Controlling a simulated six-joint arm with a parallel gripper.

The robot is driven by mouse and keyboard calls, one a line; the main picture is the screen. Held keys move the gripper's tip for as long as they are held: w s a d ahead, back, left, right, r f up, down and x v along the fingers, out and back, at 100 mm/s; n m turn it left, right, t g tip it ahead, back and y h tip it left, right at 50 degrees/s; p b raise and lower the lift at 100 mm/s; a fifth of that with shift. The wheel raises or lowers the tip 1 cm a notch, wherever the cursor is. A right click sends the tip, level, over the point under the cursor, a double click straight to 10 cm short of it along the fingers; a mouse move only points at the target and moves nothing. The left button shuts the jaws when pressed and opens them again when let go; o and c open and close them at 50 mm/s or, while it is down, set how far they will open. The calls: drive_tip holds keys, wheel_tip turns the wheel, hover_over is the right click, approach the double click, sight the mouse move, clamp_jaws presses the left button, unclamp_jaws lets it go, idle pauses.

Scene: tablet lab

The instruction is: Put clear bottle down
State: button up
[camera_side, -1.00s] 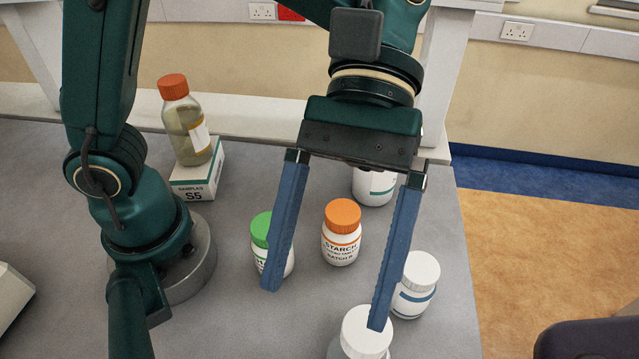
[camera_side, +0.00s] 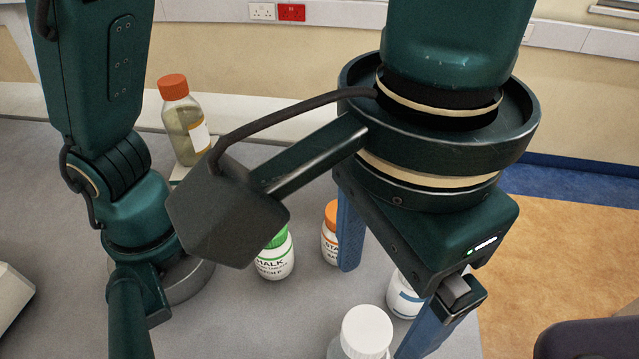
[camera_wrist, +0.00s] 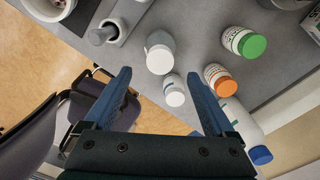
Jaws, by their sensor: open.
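A bottle with a white cap (camera_side: 367,330) stands at the bottom of the side view, its body greyish, see-through and mostly cut off. In the wrist view a white-capped bottle (camera_wrist: 160,52) stands beyond my fingertips. My wrist hides part of the bench in the side view.
A white tub (camera_side: 402,296) stands near my right finger. The green-capped CHALK tub (camera_side: 275,258) and orange-capped tub (camera_side: 331,240) stand to the left. The wrist view shows a blue-capped bottle (camera_wrist: 245,130) and a mortar (camera_wrist: 110,32). Grey bench (camera_side: 230,320) is clear at front left.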

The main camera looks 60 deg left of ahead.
sight(368, 329)
drive_tip(key=shift+f, duration=4.3)
clamp_jaws()
